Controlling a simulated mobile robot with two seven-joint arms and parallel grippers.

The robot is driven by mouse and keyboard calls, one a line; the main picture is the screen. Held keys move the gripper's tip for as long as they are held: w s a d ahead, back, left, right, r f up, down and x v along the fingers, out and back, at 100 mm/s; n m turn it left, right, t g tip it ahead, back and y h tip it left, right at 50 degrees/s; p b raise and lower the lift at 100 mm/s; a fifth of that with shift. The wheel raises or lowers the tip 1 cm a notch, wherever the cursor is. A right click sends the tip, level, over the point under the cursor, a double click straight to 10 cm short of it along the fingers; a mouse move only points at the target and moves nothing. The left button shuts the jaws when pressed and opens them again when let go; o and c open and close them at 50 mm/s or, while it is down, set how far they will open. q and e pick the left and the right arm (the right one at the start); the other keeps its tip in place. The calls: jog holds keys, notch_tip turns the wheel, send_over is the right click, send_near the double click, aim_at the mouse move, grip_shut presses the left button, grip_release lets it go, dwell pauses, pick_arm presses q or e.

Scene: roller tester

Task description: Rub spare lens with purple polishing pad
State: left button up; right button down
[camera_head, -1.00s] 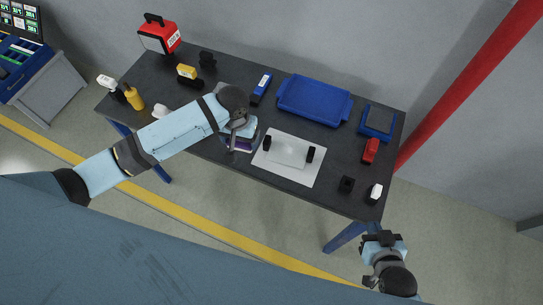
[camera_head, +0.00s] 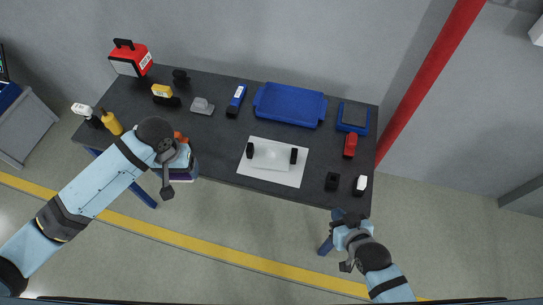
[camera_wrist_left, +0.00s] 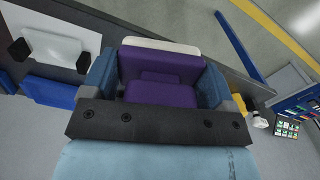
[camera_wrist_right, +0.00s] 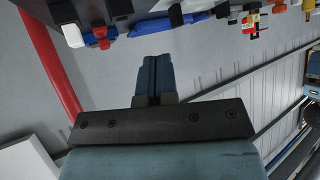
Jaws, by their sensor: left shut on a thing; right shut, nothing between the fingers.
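The spare lens (camera_head: 271,155) appears to be the pale clear plate on the white mat (camera_head: 291,178), between two small black holders. It also shows in the left wrist view (camera_wrist_left: 55,48). My left gripper (camera_head: 178,166) is shut on the purple polishing pad (camera_wrist_left: 160,68), a purple block with a white edge layer. Only a thin strip of the pad (camera_head: 181,179) shows in the head view. It is held near the table's front edge, left of the mat and apart from the lens. My right gripper (camera_head: 345,236) is shut and empty, off the table's front right corner.
On the dark table (camera_head: 220,150) stand a blue tray (camera_head: 290,104), a grey block (camera_head: 202,106), a blue-framed box (camera_head: 353,117), a red item (camera_head: 350,145) and small black pieces at right. A red case (camera_head: 130,58) and bottles (camera_head: 112,122) are at left.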

jog(key=w+a+n+g+y+b, duration=0.2)
jog(key=w+a+n+g+b, duration=0.15)
jog(key=w+a, duration=0.55)
jog(key=w+a+n+g+y+b, duration=0.2)
jog(key=w+a+g+b, duration=0.3)
jog(key=a, duration=0.6)
notch_tip(320, 180, up, 2)
jog(key=r+g+h+b, duration=0.1)
jog(key=g+h+b, duration=0.1)
jog(key=h+b, duration=0.5)
send_over(296, 150)
jog(key=shift+f+n+h+p, duration=0.25)
jog(key=shift+n+h+p, duration=0.1)
jog(key=shift+n, duration=0.1)
jog(key=shift+f+b, duration=0.25)
jog(key=shift+b, duration=0.1)
notch_tip(296, 150, down, 4)
jog(key=b, duration=0.5)
jog(key=shift+f, duration=0.25)
jog(key=shift+r, duration=0.1)
jog(key=shift+f, duration=0.95)
